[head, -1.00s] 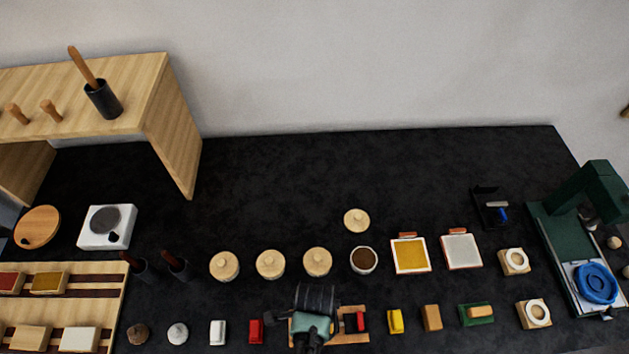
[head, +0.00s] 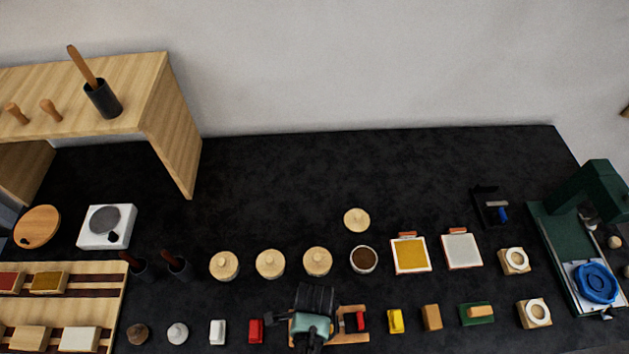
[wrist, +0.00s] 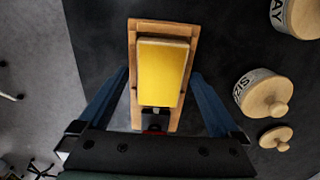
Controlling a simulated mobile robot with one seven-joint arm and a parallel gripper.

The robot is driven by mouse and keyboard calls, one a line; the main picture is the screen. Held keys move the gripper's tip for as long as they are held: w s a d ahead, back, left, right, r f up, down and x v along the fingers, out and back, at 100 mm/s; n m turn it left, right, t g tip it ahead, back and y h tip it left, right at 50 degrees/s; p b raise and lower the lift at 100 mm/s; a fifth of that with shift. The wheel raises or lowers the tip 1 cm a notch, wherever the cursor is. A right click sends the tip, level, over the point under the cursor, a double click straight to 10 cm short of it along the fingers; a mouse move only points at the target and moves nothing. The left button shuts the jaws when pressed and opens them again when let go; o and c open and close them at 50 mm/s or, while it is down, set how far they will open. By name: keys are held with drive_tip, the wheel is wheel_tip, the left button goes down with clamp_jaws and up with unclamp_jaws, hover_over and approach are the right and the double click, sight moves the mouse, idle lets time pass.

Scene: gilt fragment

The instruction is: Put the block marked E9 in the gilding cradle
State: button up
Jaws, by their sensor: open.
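A yellow-topped block (wrist: 163,72) lies in the wooden gilding cradle (wrist: 150,25) in the wrist view, lengthwise along it. No E9 mark is legible on it. My gripper (wrist: 160,80) is open, with one blue finger on each side of the block and cradle, and dark gaps show between fingers and wood. In the head view, my gripper (head: 311,330) is over the left part of the cradle (head: 347,338) and hides the block there. A red piece and a dark part show at the cradle's uncovered right end.
Red (head: 256,330) and white (head: 218,332) items stand left of the cradle, a yellow one (head: 395,321) right. Several lidded jars (head: 270,264) stand behind, beside an open brown pot (head: 364,259). The back middle of the black bench is clear.

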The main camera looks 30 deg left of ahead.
wheel_tip(320, 180, up, 12)
drive_tip(key=shift+r, duration=0.15)
idle(0.4)
drive_tip(key=shift+w, duration=0.1)
drive_tip(key=w+a+r+n+t+y, duration=0.25)
drive_tip(key=w+r+t, duration=0.45)
drive_tip(key=w+r, duration=0.85)
drive_tip(key=w+d+r+n+t, duration=0.15)
drive_tip(key=w+r+t, duration=0.45)
drive_tip(key=r, duration=0.8)
drive_tip(key=d+r+n+t, duration=0.2)
drive_tip(key=d+r+t, duration=0.15)
drive_tip(key=r, duration=0.85)
drive_tip(key=d+r+n+t, duration=0.2)
drive_tip(key=d+r+t, duration=0.15)
drive_tip(key=r, duration=0.85)
drive_tip(key=s+d+r+n+t+h, duration=0.1)
drive_tip(key=s+d+r+t, duration=0.1)
drive_tip(key=s+r, duration=0.3)
drive_tip(key=s+d+r+n+t+h, duration=0.1)
drive_tip(key=s+r+t, duration=0.4)
drive_tip(key=r, duration=0.7)
drive_tip(key=shift+s+d+r+n+h, duration=0.25)
drive_tip(key=shift+s+d+n+h, duration=0.15)
drive_tip(key=shift+n+h, duration=0.1)
